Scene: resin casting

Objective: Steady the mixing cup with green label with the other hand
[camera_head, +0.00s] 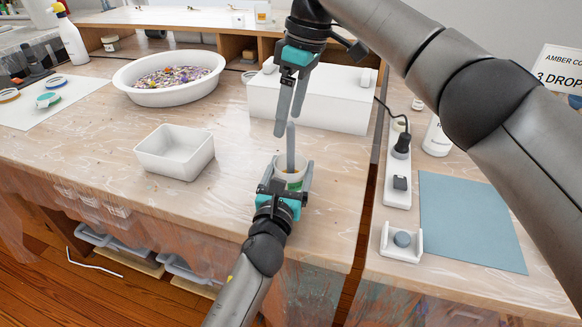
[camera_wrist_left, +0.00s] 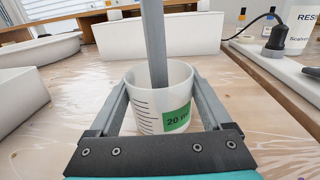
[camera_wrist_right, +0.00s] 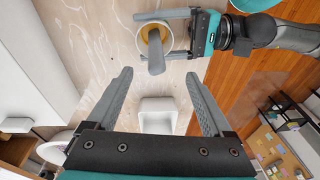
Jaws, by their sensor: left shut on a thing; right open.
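The mixing cup (camera_head: 290,177) stands upright near the front edge of the wooden table. In the left wrist view the cup (camera_wrist_left: 146,108) is white with dark graduation lines and a green label (camera_wrist_left: 177,118) reading 20. My left gripper (camera_head: 291,166) is shut on the cup, one finger on each side. A grey stick (camera_head: 291,145) stands nearly upright in the cup, its top end sticking up. My right gripper (camera_head: 289,108) is open and empty, pointing down above the cup near the stick's top. In the right wrist view the stick (camera_wrist_right: 155,55) lies beyond my fingertips.
An empty white tray (camera_head: 168,164) stands left of the cup. Behind are a white bowl of colourful bits (camera_head: 145,98) and a long white box (camera_head: 325,112). A blue mat (camera_head: 465,220) and a small white holder (camera_head: 401,252) lie on the right table, past a gap.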

